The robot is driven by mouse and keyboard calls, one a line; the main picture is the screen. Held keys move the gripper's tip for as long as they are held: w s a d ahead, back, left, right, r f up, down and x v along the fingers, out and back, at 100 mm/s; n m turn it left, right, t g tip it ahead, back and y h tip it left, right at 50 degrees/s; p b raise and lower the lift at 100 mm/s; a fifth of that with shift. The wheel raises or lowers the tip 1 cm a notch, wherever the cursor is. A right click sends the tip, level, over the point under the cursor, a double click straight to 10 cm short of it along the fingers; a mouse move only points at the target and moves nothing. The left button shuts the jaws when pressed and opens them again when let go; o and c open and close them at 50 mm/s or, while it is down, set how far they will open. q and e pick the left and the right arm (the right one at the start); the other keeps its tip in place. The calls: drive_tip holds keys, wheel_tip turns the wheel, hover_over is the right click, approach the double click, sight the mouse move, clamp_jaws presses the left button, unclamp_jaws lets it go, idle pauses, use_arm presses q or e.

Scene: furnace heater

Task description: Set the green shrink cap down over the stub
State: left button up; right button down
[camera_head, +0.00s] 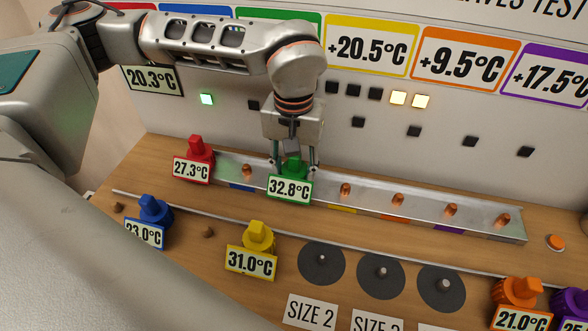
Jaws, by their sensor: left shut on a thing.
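The green shrink cap (290,188) with a 32.8°C label is over the metal rail (370,205), in line with the row of copper stubs. My left gripper (294,163) comes down from above, its two fingers on either side of the cap's top, shut on it. The stub under the cap is hidden, and I cannot tell whether the cap touches the rail. Bare copper stubs show to its left (247,171) and to its right (345,190). My right gripper is not in view.
A red cap (197,160) sits at the rail's left end. Blue (153,212), yellow (258,240) and orange (520,290) caps stand in front on the wooden bench. Black discs (321,263) lie front centre. A panel with coloured temperature signs (371,45) rises behind.

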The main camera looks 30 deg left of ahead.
use_arm(q)
drive_tip(key=shift+f, duration=0.2)
drive_tip(key=o, duration=1.2)
wheel_tip(320, 180, up, 12)
drive_tip(key=shift+r, duration=0.1)
